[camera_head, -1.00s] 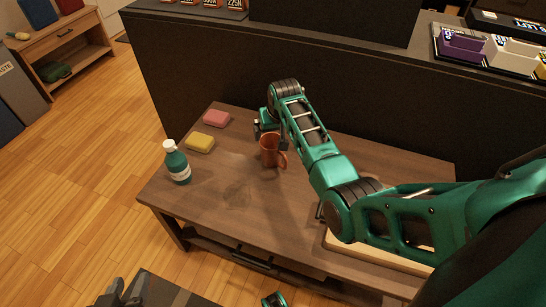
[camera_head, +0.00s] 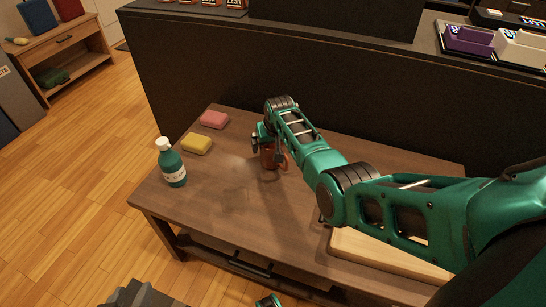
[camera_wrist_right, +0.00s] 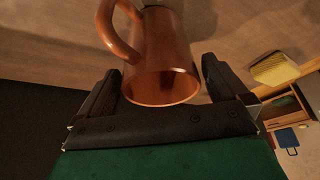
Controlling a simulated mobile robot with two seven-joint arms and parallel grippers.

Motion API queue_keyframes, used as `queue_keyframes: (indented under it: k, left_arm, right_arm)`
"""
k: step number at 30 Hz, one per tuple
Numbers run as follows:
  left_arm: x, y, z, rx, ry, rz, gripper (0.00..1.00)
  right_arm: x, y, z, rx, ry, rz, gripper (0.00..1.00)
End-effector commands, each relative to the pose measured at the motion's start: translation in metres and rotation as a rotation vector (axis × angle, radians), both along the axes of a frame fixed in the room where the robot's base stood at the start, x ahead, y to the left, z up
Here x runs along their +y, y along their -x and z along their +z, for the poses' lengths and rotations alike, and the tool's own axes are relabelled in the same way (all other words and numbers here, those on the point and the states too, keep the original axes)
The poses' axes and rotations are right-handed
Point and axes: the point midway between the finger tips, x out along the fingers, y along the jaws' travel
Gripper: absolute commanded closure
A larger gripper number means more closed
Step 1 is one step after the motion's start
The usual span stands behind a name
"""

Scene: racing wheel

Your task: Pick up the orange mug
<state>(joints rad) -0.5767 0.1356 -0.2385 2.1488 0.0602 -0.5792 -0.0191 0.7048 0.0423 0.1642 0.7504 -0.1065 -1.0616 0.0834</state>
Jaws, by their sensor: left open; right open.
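The orange mug (camera_head: 268,161) stands upright on the wooden table, partly hidden by my right gripper (camera_head: 266,146). In the right wrist view the mug (camera_wrist_right: 163,65) sits between the two fingers of my right gripper (camera_wrist_right: 160,85), which is open. Its rim faces the camera and its handle is on the left. I see a gap between the mug and the right-hand finger; contact on the left is unclear. My left gripper (camera_head: 128,295) shows only in part at the bottom edge of the head view, open and away from the table.
On the table (camera_head: 225,205), a green bottle (camera_head: 172,165), a yellow sponge (camera_head: 197,143) and a pink sponge (camera_head: 214,119) stand left of the mug. A wooden board (camera_head: 385,262) lies under my right arm. A dark partition (camera_head: 205,70) rises behind the table. The table's front middle is clear.

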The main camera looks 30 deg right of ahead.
Motion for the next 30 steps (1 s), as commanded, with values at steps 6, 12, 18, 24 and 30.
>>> queue_keyframes:
  k: [6, 12, 18, 24, 30]
  left_arm:
    - [0.0002, -0.0013, 0.0027, -0.005, 0.0, 0.001, 0.57]
    - [0.0018, -0.0022, 0.0028, -0.008, -0.002, 0.003, 0.57]
    - [0.0035, -0.0027, 0.0025, -0.008, -0.005, 0.005, 0.57]
    - [0.004, -0.0024, 0.0011, -0.006, -0.006, 0.005, 0.57]
    - [0.0041, -0.0023, 0.0013, -0.005, -0.007, 0.005, 0.57]
  right_arm:
    - [-0.0004, 0.0001, 0.001, 0.0, 0.001, 0.0, 0.07]
    - [-0.0004, 0.0002, 0.0009, 0.0, 0.001, 0.0, 0.26]
    - [-0.0003, 0.0003, 0.0008, 0.0, 0.001, 0.0, 0.45]
    - [-0.0005, -0.0005, 0.0019, -0.002, 0.001, 0.0, 0.6]
    - [-0.0005, -0.0005, 0.0027, -0.002, 0.001, 0.0, 0.6]
